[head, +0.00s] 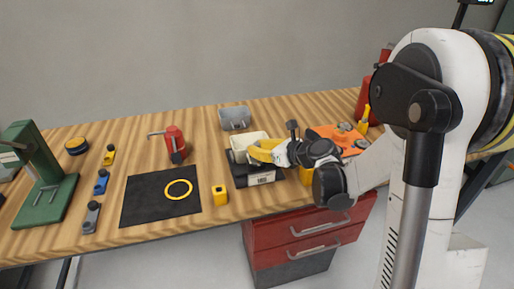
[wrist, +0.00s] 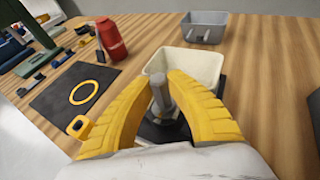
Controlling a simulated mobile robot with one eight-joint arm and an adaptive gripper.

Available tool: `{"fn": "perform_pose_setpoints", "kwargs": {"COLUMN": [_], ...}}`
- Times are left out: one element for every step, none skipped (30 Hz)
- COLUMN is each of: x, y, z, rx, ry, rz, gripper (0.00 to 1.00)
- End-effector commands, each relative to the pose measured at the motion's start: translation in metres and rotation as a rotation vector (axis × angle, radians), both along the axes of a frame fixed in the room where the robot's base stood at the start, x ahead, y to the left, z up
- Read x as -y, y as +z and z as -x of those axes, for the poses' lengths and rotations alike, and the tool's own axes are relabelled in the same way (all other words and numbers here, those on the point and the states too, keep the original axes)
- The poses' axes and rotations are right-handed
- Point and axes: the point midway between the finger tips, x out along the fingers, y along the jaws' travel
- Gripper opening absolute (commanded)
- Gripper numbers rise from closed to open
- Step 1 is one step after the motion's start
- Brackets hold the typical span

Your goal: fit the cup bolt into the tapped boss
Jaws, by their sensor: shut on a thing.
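My gripper (head: 262,151) is over the near side of a cream bucket cup (head: 241,143) in the head view. In the wrist view its yellow fingers (wrist: 160,86) are shut around a grey bolt (wrist: 160,103), which stands roughly upright between them. The cream cup (wrist: 205,65) is just beyond the fingers. A dark base (head: 241,177) with a white label lies under the cup and gripper. The tapped boss cannot be made out; the fingers and bolt cover the area below. I cannot tell whether the bolt's lower end touches anything.
A grey metal bin (wrist: 204,26) stands behind the cup. A red canister (wrist: 112,38) and a black mat (head: 158,200) with a yellow ring lie to the left. A yellow block (head: 220,195) is near the front edge. An orange plate (head: 335,132) is right of the gripper.

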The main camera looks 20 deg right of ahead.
Motion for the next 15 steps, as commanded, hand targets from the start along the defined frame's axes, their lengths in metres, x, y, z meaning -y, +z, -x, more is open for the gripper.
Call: {"fn": "perform_pose_setpoints", "kwargs": {"x": [0.0001,0.0,0.0,0.0,0.0,0.0,0.0,0.0,0.0,0.0,0.0,0.0,0.0,0.0,0.0001], "y": [-0.0023,-0.003,-0.004,-0.0048,-0.0055,-0.0043,-0.0041,-0.004,-0.004,-0.004,-0.0039,-0.004,-0.0039,-0.0039,-0.004], "z": [-0.0001,0.0,-0.0001,-0.0001,0.0,0.0,0.0,-0.0001,0.0,0.0,0.0,0.0,0.0,0.0,0.0001], "rx": [0.0,0.0,0.0,0.0,0.0,0.0,0.0,0.0,0.0,0.0,0.0,0.0,0.0,0.0,0.0], "ry": [0.0,0.0,0.0,0.0,0.0,0.0,0.0,0.0,0.0,0.0,0.0,0.0,0.0,0.0,0.0], "rz": [0.0,0.0,0.0,0.0,0.0,0.0,0.0,0.0,0.0,0.0,0.0,0.0,0.0,0.0,0.0], "gripper": [0.0,0.0,0.0,0.0,0.0,0.3,0.39,0.4,0.4,0.4,0.4,0.4,0.4,0.4,0.4]}}
